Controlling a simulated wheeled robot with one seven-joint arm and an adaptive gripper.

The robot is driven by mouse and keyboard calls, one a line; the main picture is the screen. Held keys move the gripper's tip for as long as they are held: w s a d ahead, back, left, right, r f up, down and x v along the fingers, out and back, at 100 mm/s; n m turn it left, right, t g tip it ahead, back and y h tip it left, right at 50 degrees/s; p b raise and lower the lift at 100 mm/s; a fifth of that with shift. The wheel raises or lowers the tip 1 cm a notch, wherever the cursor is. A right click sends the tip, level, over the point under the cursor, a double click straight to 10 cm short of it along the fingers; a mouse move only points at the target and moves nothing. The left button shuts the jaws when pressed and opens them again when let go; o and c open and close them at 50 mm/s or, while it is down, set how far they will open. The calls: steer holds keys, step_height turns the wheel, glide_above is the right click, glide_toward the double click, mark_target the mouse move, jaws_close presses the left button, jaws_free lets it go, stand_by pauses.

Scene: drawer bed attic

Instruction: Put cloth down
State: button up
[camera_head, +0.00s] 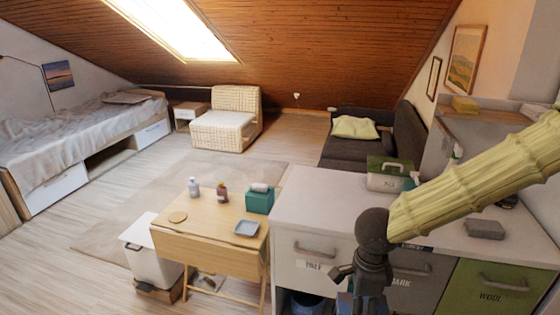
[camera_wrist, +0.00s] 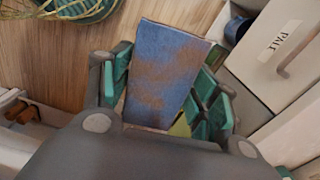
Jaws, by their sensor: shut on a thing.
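My gripper (camera_wrist: 165,85) is shut on a blue cloth with brown stains (camera_wrist: 168,50). In the wrist view the cloth stands out as a flat, stiff-looking piece between the green finger pads, above the wooden floor. In the head view my gripper (camera_head: 358,283) is low at the bottom, in front of the laundry counter (camera_head: 310,200). A bit of the blue cloth (camera_head: 346,304) shows below it, cut off by the picture's edge. Its lower part is hidden.
Drawers marked PALE (camera_head: 312,264) and WOOL (camera_head: 490,295) front the counter. A dark blue bin (camera_head: 303,304) stands beneath the counter. A wire basket (camera_wrist: 75,8) shows at the wrist view's top left. A folding wooden table (camera_head: 205,228) with small items and a white bin (camera_head: 150,250) stand left.

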steer(key=w+f+n, duration=0.3)
steer(key=f+n, duration=0.5)
steer(key=n, duration=0.1)
steer(key=w+f+n, duration=0.4)
steer(key=f+n, duration=0.3)
steer(key=n, duration=0.3)
steer(key=shift+w+a+f, duration=0.25)
steer(key=shift+a+f, duration=0.1)
steer(key=shift+f, duration=0.05)
